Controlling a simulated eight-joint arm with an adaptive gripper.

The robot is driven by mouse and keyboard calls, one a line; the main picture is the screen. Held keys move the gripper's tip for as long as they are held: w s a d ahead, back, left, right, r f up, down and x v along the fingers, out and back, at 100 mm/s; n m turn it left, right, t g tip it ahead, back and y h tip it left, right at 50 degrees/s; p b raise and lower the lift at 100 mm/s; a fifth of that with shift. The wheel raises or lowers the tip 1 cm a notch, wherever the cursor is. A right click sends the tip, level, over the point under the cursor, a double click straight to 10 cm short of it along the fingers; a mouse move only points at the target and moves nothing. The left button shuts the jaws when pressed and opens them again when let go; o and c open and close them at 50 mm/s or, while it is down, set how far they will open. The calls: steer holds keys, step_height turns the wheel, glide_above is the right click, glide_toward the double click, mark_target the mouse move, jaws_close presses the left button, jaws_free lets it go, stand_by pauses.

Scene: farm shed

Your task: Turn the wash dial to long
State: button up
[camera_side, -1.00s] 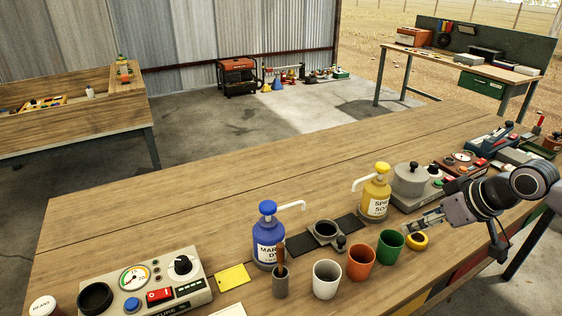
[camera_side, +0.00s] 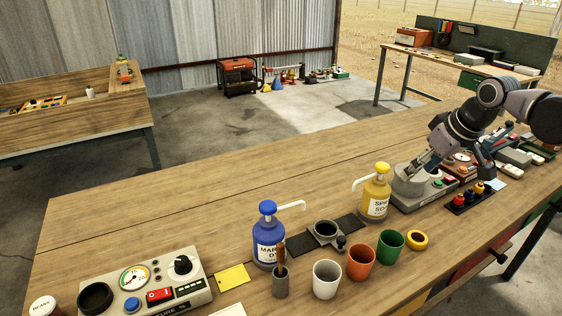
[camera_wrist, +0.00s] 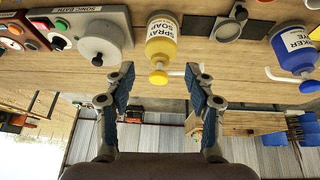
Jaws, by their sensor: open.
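My gripper (camera_side: 420,165) is open and empty, above the grey sonic bath (camera_side: 414,196) in the side view, hiding part of it. In the wrist view its two blue-padded fingers stand apart, with the yellow spray soap bottle (camera_wrist: 161,44) showing between and beyond them. The sonic bath's round lid (camera_wrist: 98,47) is left of the fingers there. I cannot make out which control is the wash dial. A reddish panel with a round dial (camera_side: 462,158) lies behind my gripper in the side view, partly hidden. No long mark is readable.
A blue pump bottle (camera_side: 268,238), a white cup (camera_side: 326,279), an orange cup (camera_side: 361,262) and a green cup (camera_side: 390,245) stand on the bench. A control box (camera_side: 150,283) with a black knob (camera_side: 180,267) is front left. The bench's back left is clear.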

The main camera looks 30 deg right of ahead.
steer(key=w+d+g, duration=0.2)
steer(key=w+d, duration=0.5)
steer(key=d, duration=0.4)
steer(key=w+d+g, duration=0.2)
steer(key=w+d, duration=0.5)
steer(key=d, duration=0.4)
steer(key=d+f+g, duration=0.1)
steer(key=d+f, duration=0.4)
steer(key=d, duration=0.3)
steer(key=shift+m+y, duration=0.4)
step_height(320, 180, down, 10)
steer(key=shift+s+a+f, duration=0.1)
steer(key=shift+f, duration=0.1)
jaws_close()
